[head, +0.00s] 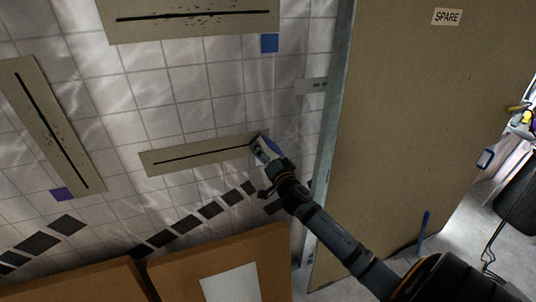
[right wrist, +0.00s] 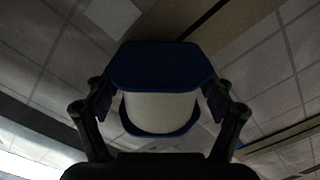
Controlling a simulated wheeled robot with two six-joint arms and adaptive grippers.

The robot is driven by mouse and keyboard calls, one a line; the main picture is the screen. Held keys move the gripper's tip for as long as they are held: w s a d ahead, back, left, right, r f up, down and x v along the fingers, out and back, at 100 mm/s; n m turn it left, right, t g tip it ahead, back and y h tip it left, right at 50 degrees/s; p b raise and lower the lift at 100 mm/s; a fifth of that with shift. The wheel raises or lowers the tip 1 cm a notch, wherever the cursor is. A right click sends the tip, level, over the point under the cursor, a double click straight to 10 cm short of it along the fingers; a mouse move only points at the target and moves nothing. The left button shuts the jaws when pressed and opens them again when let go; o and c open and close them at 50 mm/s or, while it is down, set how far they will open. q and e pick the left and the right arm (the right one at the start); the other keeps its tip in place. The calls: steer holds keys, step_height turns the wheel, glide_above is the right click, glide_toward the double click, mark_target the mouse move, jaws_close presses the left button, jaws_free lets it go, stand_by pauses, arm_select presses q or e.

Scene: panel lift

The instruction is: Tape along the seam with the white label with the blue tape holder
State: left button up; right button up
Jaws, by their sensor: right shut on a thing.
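My right gripper (head: 264,150) is shut on the blue tape holder (head: 274,147), whose blue body and pale roll fill the middle of the right wrist view (right wrist: 160,68). The holder is at the right end of the short lower panel (head: 180,160) with a dark horizontal seam. I cannot tell whether it touches the panel. In the right wrist view, a pale square (right wrist: 112,16), likely the white label, lies beside the panel (right wrist: 245,25). No white label shows clearly by this panel in the head view. My left gripper is out of view.
Another seam panel (head: 190,28) above has a blue label (head: 269,43); one at left (head: 70,140) has a purple label (head: 62,194). A large brown board marked SPARE (head: 430,110) stands right of a grey post (head: 333,110). Brown boxes (head: 272,250) stand below.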

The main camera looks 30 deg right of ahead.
mark_target(256, 154)
steer(key=shift+w, duration=0.35)
steer(key=shift+w+a+r, duration=0.1)
steer(key=shift+w+a, duration=0.05)
steer(key=shift+a, duration=0.75)
steer(key=shift+w+a, duration=0.15)
steer(key=shift+a, duration=0.75)
steer(key=shift+w+a, duration=0.3)
steer(key=shift+a, duration=0.55)
steer(key=shift+w+a, duration=0.25)
steer(key=shift+a, duration=0.6)
steer(key=shift+w+a+b, duration=0.2)
steer(key=shift+a+b, duration=0.15)
steer(key=shift+a, duration=0.55)
steer(key=shift+w+a+b, duration=0.2)
steer(key=shift+a+b, duration=0.1)
steer(key=shift+a, duration=0.55)
steer(key=shift+w+a+b, duration=0.2)
steer(key=shift+a+b, duration=0.1)
steer(key=shift+a, duration=0.45)
steer(key=shift+w+a+b, duration=0.15)
steer(key=shift+a+b, duration=0.1)
steer(key=shift+a, duration=0.45)
steer(key=shift+w+a, duration=0.1)
steer(key=shift+a, duration=0.2)
